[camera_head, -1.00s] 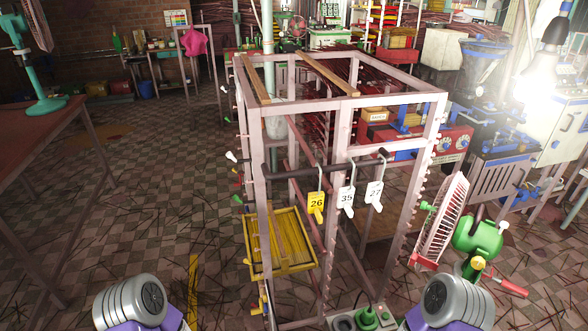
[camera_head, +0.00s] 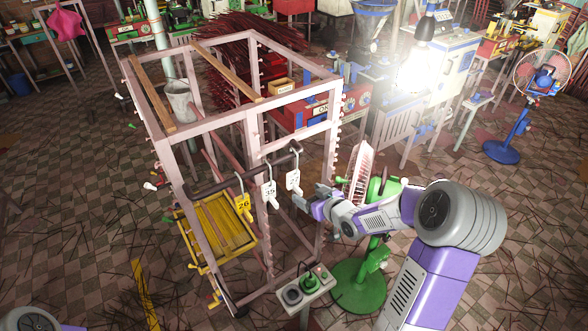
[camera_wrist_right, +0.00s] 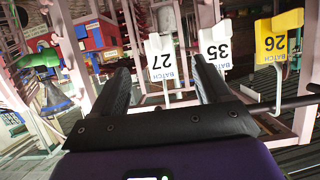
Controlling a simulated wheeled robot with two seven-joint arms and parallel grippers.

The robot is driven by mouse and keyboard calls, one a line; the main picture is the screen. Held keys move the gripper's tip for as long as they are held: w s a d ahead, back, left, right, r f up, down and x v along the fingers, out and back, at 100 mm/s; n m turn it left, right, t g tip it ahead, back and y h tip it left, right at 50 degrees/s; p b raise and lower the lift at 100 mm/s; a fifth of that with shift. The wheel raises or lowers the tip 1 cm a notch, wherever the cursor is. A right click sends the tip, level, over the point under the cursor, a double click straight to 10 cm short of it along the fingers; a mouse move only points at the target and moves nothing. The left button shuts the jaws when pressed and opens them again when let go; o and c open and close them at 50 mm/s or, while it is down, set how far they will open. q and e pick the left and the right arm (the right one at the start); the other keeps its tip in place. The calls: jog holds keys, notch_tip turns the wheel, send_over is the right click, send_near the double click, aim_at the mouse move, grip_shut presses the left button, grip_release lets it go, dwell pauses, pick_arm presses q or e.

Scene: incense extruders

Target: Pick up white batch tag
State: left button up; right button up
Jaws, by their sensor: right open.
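White batch tag 27 (camera_head: 293,181) hangs from a hook on the dark bar (camera_head: 215,184) at the front of the pink rack. My right gripper (camera_head: 305,198) is open, just right of tag 27. In the right wrist view, tag 27 (camera_wrist_right: 160,60) shows between the two open fingers, ahead of them. My left gripper is out of view.
The pink rack (camera_head: 215,122) stands upright around the bar. A yellow tray (camera_head: 222,235) sits low on its left. A green fan (camera_head: 362,285) stands close behind and beneath my right arm. A grey switch box (camera_head: 305,288) is in front of the rack. Floor at the left is open.

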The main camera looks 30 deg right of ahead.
aim_at(297, 187)
jog(key=b+x, duration=0.1)
jog(key=x, duration=0.2)
jog(key=b+x, duration=0.1)
jog(key=x, duration=0.3)
jog(key=shift+d+f, duration=0.15)
jog(key=shift+f, duration=0.1)
jog(key=shift+w, duration=0.2)
jog(key=shift+c, duration=0.4)
jog(key=c, duration=1.1)
jog(key=shift+r, duration=0.15)
